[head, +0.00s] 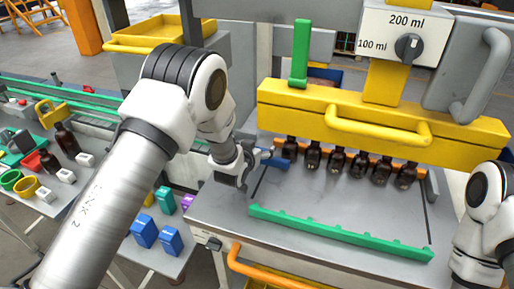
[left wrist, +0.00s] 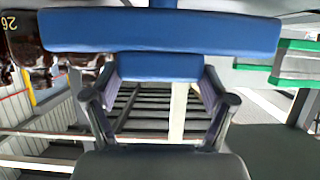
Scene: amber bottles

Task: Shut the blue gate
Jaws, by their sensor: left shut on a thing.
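The blue gate (head: 276,162) shows only as a small piece at the left end of the row of amber bottles. The rest of it is hidden by the yellow beam and the bottles, or turned out of sight. In the left wrist view the gate is a wide blue bar (left wrist: 160,30) with a blue block below it, between the fingers. My left gripper (head: 252,164) is shut on the blue gate, above the left side of the grey table. Its fingers (left wrist: 160,88) sit on both sides of the block. My right gripper is out of view.
Several amber bottles (head: 335,163) stand under the yellow beam (head: 380,118). A green bar (head: 340,235) lies along the front of the grey table (head: 345,205), with bare surface between. My right arm is at the right edge. Blue boxes (head: 144,231) stand at the lower left.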

